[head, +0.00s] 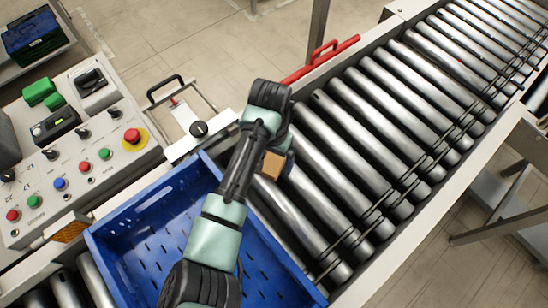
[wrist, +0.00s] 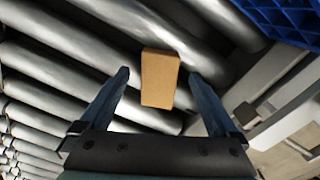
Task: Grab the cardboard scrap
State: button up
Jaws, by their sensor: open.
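The cardboard scrap (wrist: 160,78) is a small tan block lying on the metal rollers. In the wrist view it sits between and slightly beyond the tips of my open gripper (wrist: 158,75), with a gap to each finger. In the head view the scrap (head: 272,166) shows beside the end of my arm, just past the crate's right side, partly hidden by my wrist. My gripper's fingers are hidden in the head view.
A blue crate (head: 133,222) stands on the conveyor at the lower left, its corner also in the wrist view (wrist: 285,20). Bare rollers (head: 365,130) run to the upper right. A red-handled bar (head: 322,60) lies along the far rail. A control panel (head: 75,160) stands at left.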

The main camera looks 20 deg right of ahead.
jog(key=shift+f, duration=0.9)
jog(key=c, duration=1.4)
